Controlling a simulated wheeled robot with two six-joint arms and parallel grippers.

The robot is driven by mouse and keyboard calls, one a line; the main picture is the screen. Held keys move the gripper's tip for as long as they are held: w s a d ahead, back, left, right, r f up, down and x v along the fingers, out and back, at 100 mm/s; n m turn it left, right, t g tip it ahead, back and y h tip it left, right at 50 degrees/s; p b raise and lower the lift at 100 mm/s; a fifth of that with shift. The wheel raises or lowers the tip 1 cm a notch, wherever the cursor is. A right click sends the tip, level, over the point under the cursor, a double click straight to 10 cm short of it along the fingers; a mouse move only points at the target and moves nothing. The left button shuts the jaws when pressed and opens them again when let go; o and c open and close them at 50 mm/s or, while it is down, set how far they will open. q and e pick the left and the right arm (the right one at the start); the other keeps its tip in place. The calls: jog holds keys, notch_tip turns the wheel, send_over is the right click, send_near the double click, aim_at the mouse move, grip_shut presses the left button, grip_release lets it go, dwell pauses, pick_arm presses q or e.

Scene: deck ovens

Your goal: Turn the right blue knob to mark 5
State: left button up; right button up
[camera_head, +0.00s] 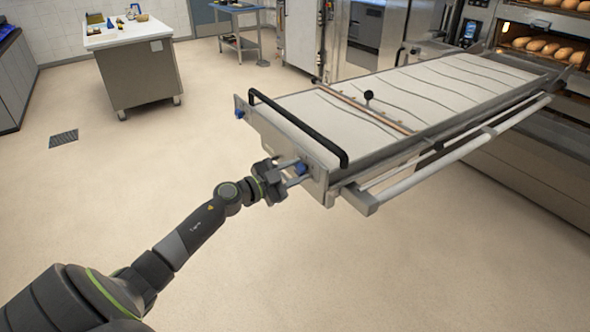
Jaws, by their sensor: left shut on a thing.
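The right blue knob (300,168) sits on the front end plate of the long loader (270,135), low and toward the plate's right side. My left gripper (293,174) is at this knob, its two fingers on either side of it and shut on it. The mark that the knob points to is too small to read and partly hidden by the fingers. A second blue knob (239,113) sits at the left end of the same plate, free of any gripper. My right gripper is out of view.
A black handle bar (297,128) runs above the end plate, close over my gripper. A pale rail (450,157) runs along the loader's right side. Ovens with bread loaves (543,46) stand at the back right. A steel table (128,37) stands back left; the floor between is clear.

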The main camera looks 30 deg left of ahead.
pick_arm(q)
jog(key=m, duration=0.4)
jog(key=shift+m+p, duration=0.3)
jog(key=shift+p, duration=0.05)
jog(key=m, duration=0.4)
jog(key=shift+a+m, duration=0.1)
jog(key=shift+m, duration=0.2)
jog(key=m+b, duration=0.1)
jog(key=m, duration=0.4)
jog(key=shift+r+m, duration=0.1)
jog(key=shift+m, duration=0.2)
jog(key=m+b, duration=0.2)
jog(key=m, duration=0.3)
jog(key=m+b, duration=0.3)
jog(key=m, duration=0.2)
jog(key=shift+m, duration=0.4)
jog(key=m+b, duration=0.1)
jog(key=m, duration=0.2)
jog(key=m+b, duration=0.1)
jog(key=shift+s+d+m+b, duration=0.1)
jog(key=shift+d+m+b, duration=0.15)
jog(key=shift+m+b, duration=0.05)
jog(key=m+b, duration=0.3)
jog(key=m, duration=0.1)
jog(key=shift+d, duration=0.1)
jog(key=m+b, duration=0.4)
jog(key=shift+m, duration=0.3)
